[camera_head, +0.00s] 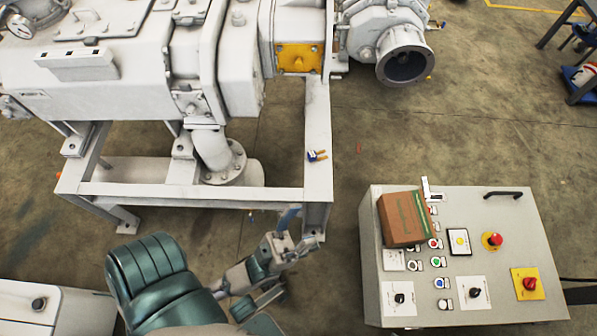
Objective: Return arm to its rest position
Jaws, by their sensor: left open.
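My left arm (150,275), with teal and grey links, comes in from the bottom left of the head view. My left gripper (302,230) is at its end, with its fingers apart, and nothing shows between them. It appears beside the front right corner of the white frame (318,150) under the screw vacuum machine (130,60). I cannot tell whether it touches the frame. My right gripper is not in view.
A grey control panel (505,225) stands to the right, with a brown box (405,218), buttons and a red emergency stop (494,240) on it. A white cabinet (70,310) is at the bottom left. Bare floor (345,170) lies between the frame and the panel.

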